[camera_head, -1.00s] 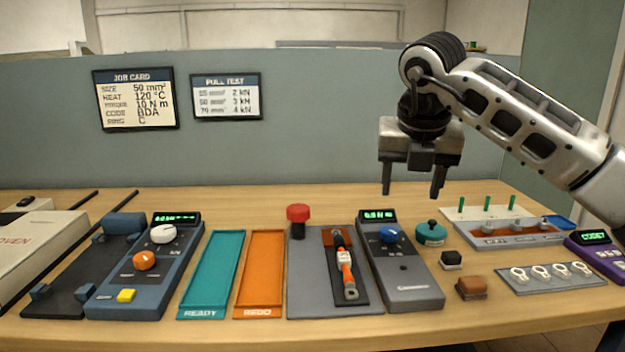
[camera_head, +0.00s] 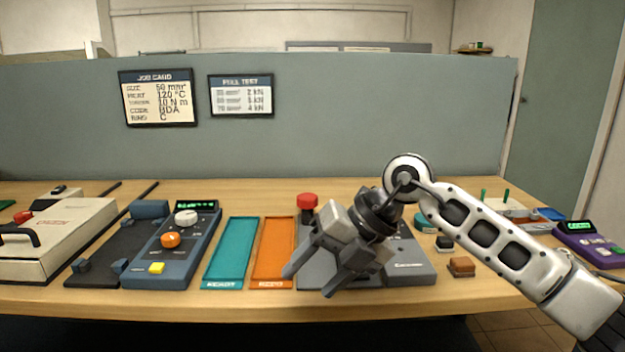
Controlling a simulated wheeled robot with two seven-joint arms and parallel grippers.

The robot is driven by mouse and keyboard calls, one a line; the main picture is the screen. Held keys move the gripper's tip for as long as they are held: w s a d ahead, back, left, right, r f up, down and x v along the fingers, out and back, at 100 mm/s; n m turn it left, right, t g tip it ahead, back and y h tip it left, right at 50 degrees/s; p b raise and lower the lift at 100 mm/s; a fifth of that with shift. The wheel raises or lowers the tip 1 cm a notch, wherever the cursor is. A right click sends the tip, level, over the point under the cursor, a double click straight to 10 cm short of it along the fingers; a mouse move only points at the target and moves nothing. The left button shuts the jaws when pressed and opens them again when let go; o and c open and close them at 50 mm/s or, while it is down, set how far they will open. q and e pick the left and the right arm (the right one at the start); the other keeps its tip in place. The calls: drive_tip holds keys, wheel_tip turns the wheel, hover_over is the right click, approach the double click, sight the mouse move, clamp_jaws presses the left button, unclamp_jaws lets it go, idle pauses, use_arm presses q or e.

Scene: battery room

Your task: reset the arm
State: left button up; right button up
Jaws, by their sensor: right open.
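My right gripper (camera_head: 307,284) is open, with its two fingers pointing down and to the left. It is in front of the grey mat and the grey meter box (camera_head: 411,262) in the head view. It covers most of the mat and the cable piece seen there before. Nothing shows between the fingers. My right arm (camera_head: 490,235) comes in from the right edge. My left gripper does not show.
A teal tray (camera_head: 230,252) and an orange tray (camera_head: 272,252) lie left of the gripper. A blue tester (camera_head: 165,265) and a cream oven box (camera_head: 60,240) stand farther left. A red knob (camera_head: 307,200) is behind the gripper. A purple device (camera_head: 588,241) is at the right.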

drive_tip(key=s+a+r+m+g+y+p, duration=0.1)
drive_tip(key=s+a+r+m+g+y, duration=0.1)
drive_tip(key=s+a+y, duration=0.7)
drive_tip(key=w+d+f+m+t+p, duration=0.1)
drive_tip(key=w+d+f+m+t, duration=0.1)
drive_tip(key=d+m+t, duration=0.55)
drive_tip(key=w+d+f+m+t, duration=0.1)
drive_tip(key=d+m+t, duration=0.1)
drive_tip(key=m+t, duration=0.95)
drive_tip(key=s+d+f+m+h, duration=0.2)
drive_tip(key=d+f+m+h, duration=0.5)
drive_tip(key=f+m+h, duration=0.25)
drive_tip(key=s+d+f+m+g+h, duration=0.2)
drive_tip(key=s+f+g, duration=0.1)
drive_tip(key=s+f, duration=0.3)
drive_tip(key=s+d+f+m+g+h+p, duration=0.1)
drive_tip(key=s+d+f+m+g, duration=0.2)
drive_tip(key=s+f, duration=0.3)
drive_tip(key=shift+d+f+g+h, duration=0.3)
drive_tip(key=shift+f+g+h, duration=0.1)
drive_tip(key=shift+f, duration=0.4)
